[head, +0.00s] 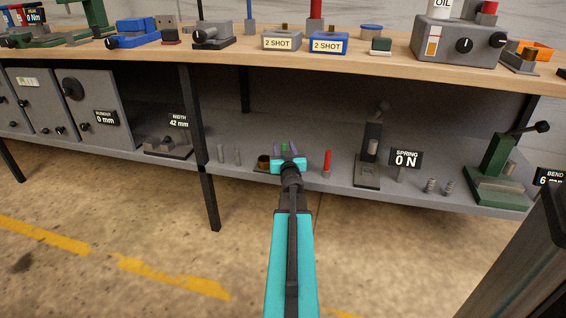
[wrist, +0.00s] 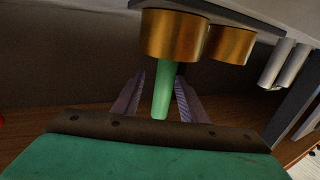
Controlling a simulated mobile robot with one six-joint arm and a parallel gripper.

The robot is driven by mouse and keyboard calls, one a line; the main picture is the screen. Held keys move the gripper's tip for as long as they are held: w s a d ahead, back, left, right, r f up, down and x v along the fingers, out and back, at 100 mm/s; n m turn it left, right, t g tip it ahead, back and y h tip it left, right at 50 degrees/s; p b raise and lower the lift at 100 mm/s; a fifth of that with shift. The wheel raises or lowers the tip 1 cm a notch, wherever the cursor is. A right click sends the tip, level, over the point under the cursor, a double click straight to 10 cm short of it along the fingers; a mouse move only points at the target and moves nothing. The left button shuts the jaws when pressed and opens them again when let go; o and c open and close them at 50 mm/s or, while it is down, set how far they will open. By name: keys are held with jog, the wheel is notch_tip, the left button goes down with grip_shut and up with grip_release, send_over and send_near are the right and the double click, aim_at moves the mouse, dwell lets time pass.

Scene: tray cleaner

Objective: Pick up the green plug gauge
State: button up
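The green plug gauge (wrist: 163,92) shows in the wrist view as a green rod at a brass cylinder (wrist: 174,38), between the two fingers of my gripper (wrist: 160,97). The fingers are apart, with a visible gap to the left of the rod; on the right, the finger looks close, and contact is unclear. The gauge's lower part is hidden there by my gripper.
A second brass cylinder (wrist: 230,44) is beside the first. On the lower shelf (head: 215,172), a red plug (head: 327,164) stands right of my gripper, with grey pins (head: 237,156) to the left and a spring tester (head: 370,155) farther right. The workbench top (head: 250,54) overhangs the shelf.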

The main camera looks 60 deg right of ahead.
jog(key=shift+w+d, duration=0.35)
jog(key=shift+d, duration=0.1)
dwell(0.3)
grip_shut()
